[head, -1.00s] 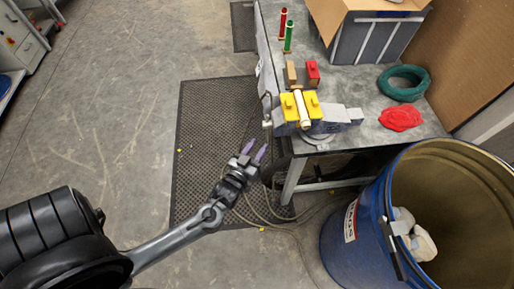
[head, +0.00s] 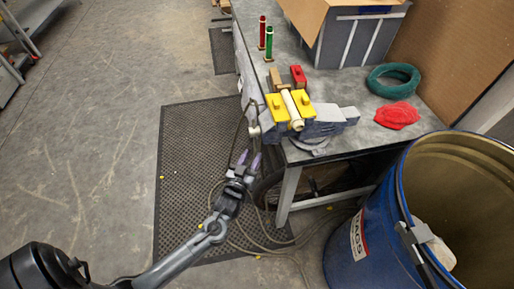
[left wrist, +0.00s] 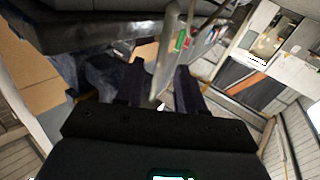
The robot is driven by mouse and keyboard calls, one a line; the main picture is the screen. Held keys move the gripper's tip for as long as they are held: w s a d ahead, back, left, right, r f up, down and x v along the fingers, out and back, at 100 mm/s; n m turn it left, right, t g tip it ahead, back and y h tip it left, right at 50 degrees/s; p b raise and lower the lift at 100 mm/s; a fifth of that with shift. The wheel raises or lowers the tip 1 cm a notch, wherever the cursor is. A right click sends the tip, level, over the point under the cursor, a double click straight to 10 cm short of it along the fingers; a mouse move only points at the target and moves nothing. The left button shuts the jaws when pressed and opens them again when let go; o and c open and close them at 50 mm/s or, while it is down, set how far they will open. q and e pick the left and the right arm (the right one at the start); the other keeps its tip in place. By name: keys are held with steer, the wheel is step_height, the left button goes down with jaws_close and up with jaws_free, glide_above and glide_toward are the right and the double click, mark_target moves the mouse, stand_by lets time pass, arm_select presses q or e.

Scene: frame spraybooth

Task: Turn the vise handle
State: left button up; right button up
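The grey bench vise (head: 325,122) is mounted at the bench corner in the head view, with yellow jaw covers (head: 276,108) and a pale cylinder between them. Its handle (head: 241,117) is a thin bar by the screw end (head: 254,132), on the vise's left side. My left gripper (head: 248,162) is just below the screw end, fingers pointing up and apart. In the left wrist view, a grey bar, apparently the handle (left wrist: 167,62), runs between the spread fingers (left wrist: 160,88). I cannot tell whether they touch it.
The workbench (head: 362,137) holds red and green cylinders, a red cloth (head: 397,115), a green coil (head: 393,79) and a box (head: 352,40). A blue barrel (head: 372,245) stands at the lower right. A black mat (head: 190,165) and loose cables lie below. The left floor is clear.

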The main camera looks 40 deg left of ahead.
mark_target(255, 152)
arm_select(q)
steer(key=shift+b+x, duration=0.4)
steer(key=shift+x, duration=2.45)
steer(key=shift+c, duration=0.3)
jaws_close()
